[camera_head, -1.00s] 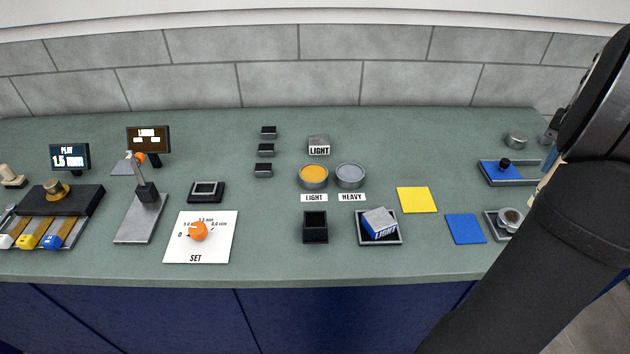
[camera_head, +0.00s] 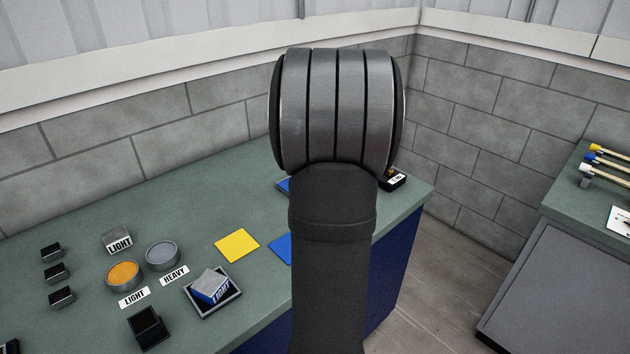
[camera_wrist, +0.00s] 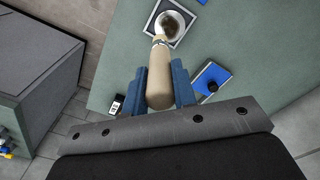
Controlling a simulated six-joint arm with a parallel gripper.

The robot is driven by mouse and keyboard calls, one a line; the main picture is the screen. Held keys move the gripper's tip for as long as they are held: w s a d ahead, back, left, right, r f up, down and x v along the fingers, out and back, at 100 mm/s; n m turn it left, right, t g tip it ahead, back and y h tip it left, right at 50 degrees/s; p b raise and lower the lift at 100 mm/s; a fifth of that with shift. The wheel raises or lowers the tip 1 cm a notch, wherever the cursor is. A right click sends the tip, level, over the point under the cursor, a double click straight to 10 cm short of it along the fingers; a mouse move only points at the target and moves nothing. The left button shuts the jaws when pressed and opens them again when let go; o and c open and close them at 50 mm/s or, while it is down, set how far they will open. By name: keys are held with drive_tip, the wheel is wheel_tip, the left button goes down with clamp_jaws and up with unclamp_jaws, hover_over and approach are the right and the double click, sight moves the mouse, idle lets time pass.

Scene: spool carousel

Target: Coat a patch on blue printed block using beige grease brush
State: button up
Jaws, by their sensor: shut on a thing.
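The blue printed block (camera_head: 212,288) sits tilted in a black square tray (camera_head: 190,293) in the head view. In the wrist view my gripper (camera_wrist: 160,88) is shut on the beige handle of the grease brush (camera_wrist: 160,92). The brush's far end reaches over a round cup (camera_wrist: 180,17) in a dark square tray; whether it touches the cup is unclear. My arm hides the gripper and brush in the head view.
A blue tray with a black knob (camera_wrist: 212,82) lies beside the brush. Another bench (camera_head: 580,215) stands at right.

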drive_tip(key=s+a+y, duration=0.1)
drive_tip(key=s+a, duration=0.3)
drive_tip(key=a, duration=0.8)
drive_tip(key=s+a+y, duration=0.1)
drive_tip(key=s+a, duration=0.2)
drive_tip(key=a, duration=0.9)
drive_tip(key=s+a+y, duration=0.1)
drive_tip(key=s+a, duration=0.3)
drive_tip(key=a, duration=0.7)
drive_tip(key=s+a+g, duration=0.1)
drive_tip(key=s+a, duration=0.8)
drive_tip(key=a, duration=0.1)
wheel_tip(320, 180, down, 6)
drive_tip(key=shift+s+f+y, duration=0.15)
drive_tip(key=shift+f+y, duration=0.05)
drive_tip(key=shift+y, duration=0.2)
drive_tip(key=shift+f, duration=0.65)
wheel_tip(320, 180, up, 7)
idle(0.3)
